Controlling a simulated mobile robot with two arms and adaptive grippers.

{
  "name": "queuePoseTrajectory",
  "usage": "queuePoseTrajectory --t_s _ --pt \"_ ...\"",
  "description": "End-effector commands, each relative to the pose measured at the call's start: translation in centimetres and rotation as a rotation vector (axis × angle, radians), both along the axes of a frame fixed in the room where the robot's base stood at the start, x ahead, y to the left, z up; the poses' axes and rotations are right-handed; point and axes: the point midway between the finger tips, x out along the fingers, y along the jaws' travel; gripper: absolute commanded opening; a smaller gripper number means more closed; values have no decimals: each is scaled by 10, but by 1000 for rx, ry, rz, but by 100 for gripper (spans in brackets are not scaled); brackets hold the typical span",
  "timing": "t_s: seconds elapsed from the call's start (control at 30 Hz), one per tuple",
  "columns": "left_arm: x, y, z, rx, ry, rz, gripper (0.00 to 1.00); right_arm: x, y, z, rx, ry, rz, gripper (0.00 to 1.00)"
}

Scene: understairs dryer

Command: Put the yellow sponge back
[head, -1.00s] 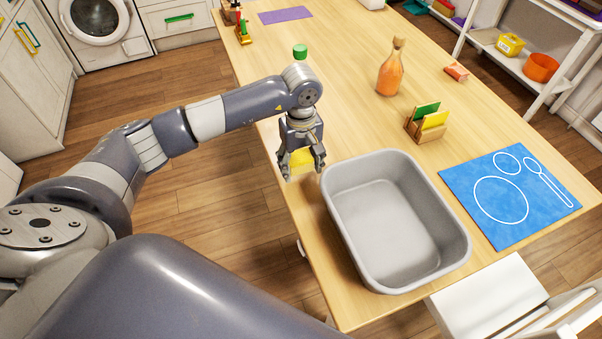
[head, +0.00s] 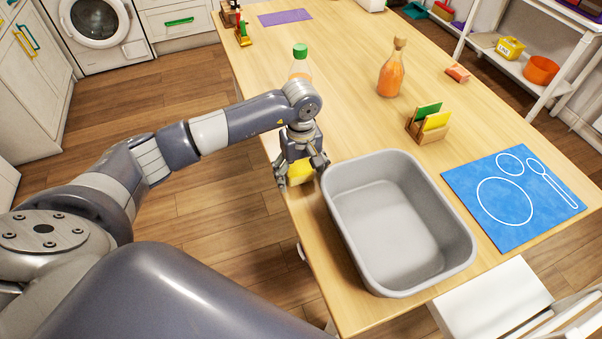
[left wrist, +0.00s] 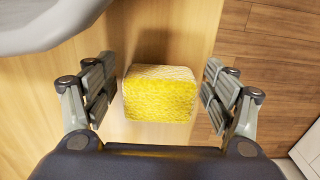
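The yellow sponge (head: 300,170) is by the left long edge of the wooden table (head: 345,130), beside the grey basin. In the left wrist view the sponge (left wrist: 159,95) is a block with a paler top. My left gripper (head: 301,178) is around it, pointing down. Its fingers (left wrist: 159,98) are spread on both sides of the sponge, with a visible gap on each side. In the head view the fingers partly hide the sponge. My right gripper is not in view.
The empty grey basin (head: 396,280) stands just right of my left gripper. A wooden holder (head: 428,130) with green and yellow flat pieces, an orange bottle (head: 391,75) and a green-capped bottle (head: 300,52) stand farther back. A blue mat (head: 512,196) lies at right.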

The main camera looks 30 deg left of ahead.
Motion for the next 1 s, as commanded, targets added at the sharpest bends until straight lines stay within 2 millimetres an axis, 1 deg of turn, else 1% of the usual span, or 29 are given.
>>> queuePoseTrajectory --t_s 0.17,0.27,0.3,0.37,0.6,0.7,0.83,1.0 --pt "0 0 1 0 0 0 78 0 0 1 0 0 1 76" --pt "0 0 6 0 1 0 78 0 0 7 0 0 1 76" --pt "1 0 9 0 -3 0 78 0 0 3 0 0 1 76" --pt "2 0 19 0 -5 0 78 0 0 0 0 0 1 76" --pt "2 0 72 0 -6 -1 78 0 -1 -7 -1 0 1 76" --pt "1 1 92 1 -5 0 78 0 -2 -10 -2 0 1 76" --pt "1 1 111 0 -3 0 78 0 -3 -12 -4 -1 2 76" --pt "0 1 122 1 -1 1 78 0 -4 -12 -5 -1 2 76"
